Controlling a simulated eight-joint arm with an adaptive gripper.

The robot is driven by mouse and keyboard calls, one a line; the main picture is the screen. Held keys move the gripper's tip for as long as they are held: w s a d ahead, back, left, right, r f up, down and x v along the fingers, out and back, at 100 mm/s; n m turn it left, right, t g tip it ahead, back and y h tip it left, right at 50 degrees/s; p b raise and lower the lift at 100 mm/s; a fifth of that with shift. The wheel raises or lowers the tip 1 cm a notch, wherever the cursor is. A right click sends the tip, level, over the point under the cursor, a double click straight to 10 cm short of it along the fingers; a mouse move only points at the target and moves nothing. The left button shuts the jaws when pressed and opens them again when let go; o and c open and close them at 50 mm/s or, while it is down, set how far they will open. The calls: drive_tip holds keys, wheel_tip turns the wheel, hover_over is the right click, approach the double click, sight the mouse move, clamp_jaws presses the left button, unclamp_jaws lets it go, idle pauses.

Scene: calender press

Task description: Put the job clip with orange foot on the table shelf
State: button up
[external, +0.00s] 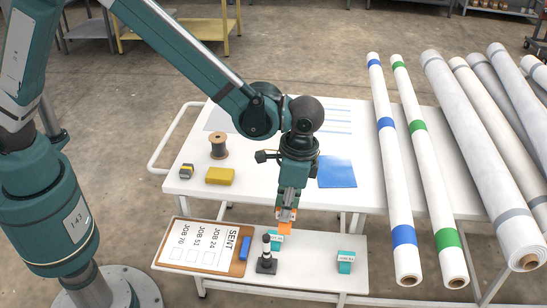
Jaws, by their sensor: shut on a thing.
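My gripper (287,211) points down over the lower white shelf (310,280) at the table's front. It is shut on the job clip with orange foot (285,228), which is mostly hidden by the fingers; orange shows at the fingertips. The clip appears held above the shelf, but the exact gap cannot be told. A teal job clip (277,238) is just below and left of it. Another teal job clip (345,262) stands on the shelf to the right.
A black stamp-like object (266,256) stands near the gripper. A clipboard (205,246) with a blue block (245,247) lies left. The white tabletop (185,187) holds a spool (218,146), a yellow block (220,176) and a blue sheet (337,171). Long rolls (405,185) lie right.

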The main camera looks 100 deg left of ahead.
drive_tip(key=shift+w+a, duration=0.1)
drive_tip(key=shift+a, duration=0.05)
drive_tip(key=w+a+r, duration=0.1)
drive_tip(key=w+a, duration=0.3)
drive_tip(key=a, duration=0.4)
drive_tip(key=w+a+p, duration=0.1)
drive_tip(key=w+a, duration=0.4)
drive_tip(key=a, duration=0.2)
drive_tip(key=w+a+r, duration=0.1)
drive_tip(key=w+a, duration=0.3)
drive_tip(key=a, duration=0.4)
drive_tip(key=w+a, duration=0.1)
drive_tip(key=a, duration=1.1)
drive_tip(key=w+a+p, duration=0.1)
drive_tip(key=w+a, duration=0.1)
drive_tip(key=a, duration=1.1)
drive_tip(key=shift+w+r, duration=0.25)
drive_tip(key=shift+r, duration=0.15)
drive_tip(key=shift+d+f, duration=0.1)
drive_tip(key=shift+f, duration=0.05)
approach(341, 146)
drive_tip(key=shift+s+f+b, duration=0.1)
drive_tip(key=shift+s+b, duration=0.15)
drive_tip(key=shift+b, duration=0.15)
drive_tip(key=shift+f, duration=1.9)
